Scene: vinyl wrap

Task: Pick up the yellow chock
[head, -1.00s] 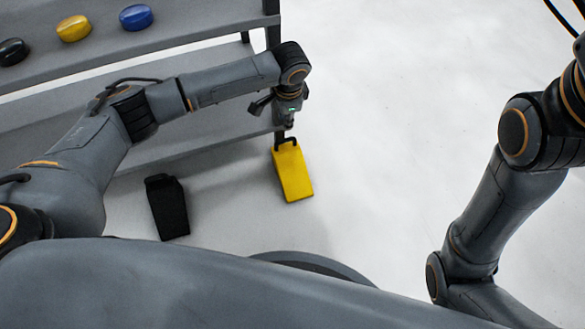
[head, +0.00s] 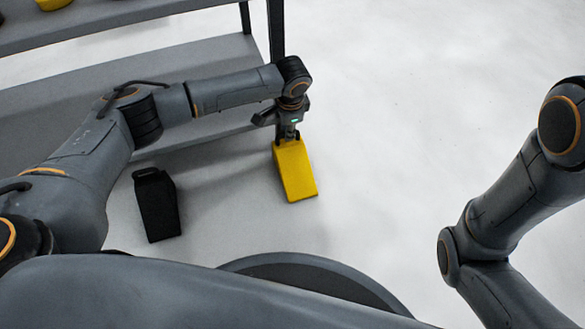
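The yellow chock (head: 294,172) is a wedge on the pale floor just right of the shelf's lower end, in the head view. My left gripper (head: 290,134) points down at the chock's upper end, where its black handle was visible earlier. The gripper now hides that handle. I cannot tell whether the fingers are closed around it or whether the chock touches the floor. My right arm is at the right side, and its gripper is out of view.
A black chock (head: 157,205) stands on the floor to the left of the yellow one. A grey shelf (head: 205,62) fills the upper left, with part of a yellow round object (head: 52,4) on top. The floor (head: 430,110) to the right is clear.

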